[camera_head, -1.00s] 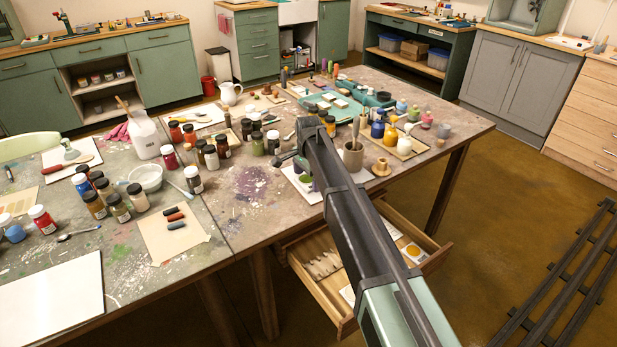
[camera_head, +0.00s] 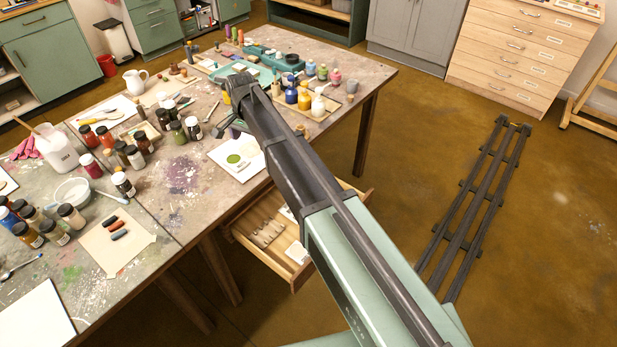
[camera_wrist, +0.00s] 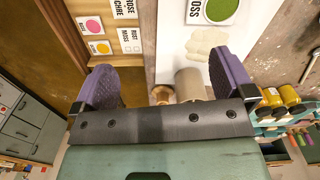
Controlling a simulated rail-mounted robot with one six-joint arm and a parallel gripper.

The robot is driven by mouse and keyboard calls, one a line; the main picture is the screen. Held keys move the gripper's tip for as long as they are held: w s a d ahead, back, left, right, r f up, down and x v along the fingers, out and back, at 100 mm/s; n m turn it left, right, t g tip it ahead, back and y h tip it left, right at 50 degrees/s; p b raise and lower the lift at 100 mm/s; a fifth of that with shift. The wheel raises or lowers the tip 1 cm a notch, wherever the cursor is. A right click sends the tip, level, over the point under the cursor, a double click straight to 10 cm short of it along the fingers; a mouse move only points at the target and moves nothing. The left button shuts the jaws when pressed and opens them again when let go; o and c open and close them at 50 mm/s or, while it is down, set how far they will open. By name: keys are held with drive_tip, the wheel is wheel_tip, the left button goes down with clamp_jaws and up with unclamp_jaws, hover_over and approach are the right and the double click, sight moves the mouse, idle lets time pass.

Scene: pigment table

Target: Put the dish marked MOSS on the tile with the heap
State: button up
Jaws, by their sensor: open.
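The MOSS dish (camera_head: 235,159) is a small round dish of green pigment on a white board (camera_head: 221,149), with dark lettering beside it. In the wrist view the dish (camera_wrist: 222,9) is cut by the top edge, beside a label of which "OSS" shows. My gripper (camera_head: 228,128) is above the table by the board's far side. In the wrist view its two purple fingers (camera_wrist: 163,62) are wide apart with nothing held; the dish lies beyond the right one. Tiles with a pink disc (camera_wrist: 92,25) and a yellow disc (camera_wrist: 99,47) lie in the drawer. I cannot tell which tile bears a heap.
The open wooden drawer (camera_head: 297,277) juts from the table front, with cards reading ROSE CUBE (camera_wrist: 124,9) and RUST MOSS (camera_wrist: 130,40). A beige cup (camera_wrist: 190,84) and a wooden spool (camera_wrist: 161,95) stand near the board. Bottles crowd the table's left; coloured jars stand right.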

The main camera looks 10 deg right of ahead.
drive_tip(key=s+d+n, duration=0.4)
drive_tip(key=s+d, duration=0.4)
drive_tip(key=s, duration=0.5)
drive_tip(key=s+d+n, duration=0.4)
drive_tip(key=s+d, duration=0.5)
drive_tip(key=s, duration=0.5)
drive_tip(key=shift+r, duration=0.1)
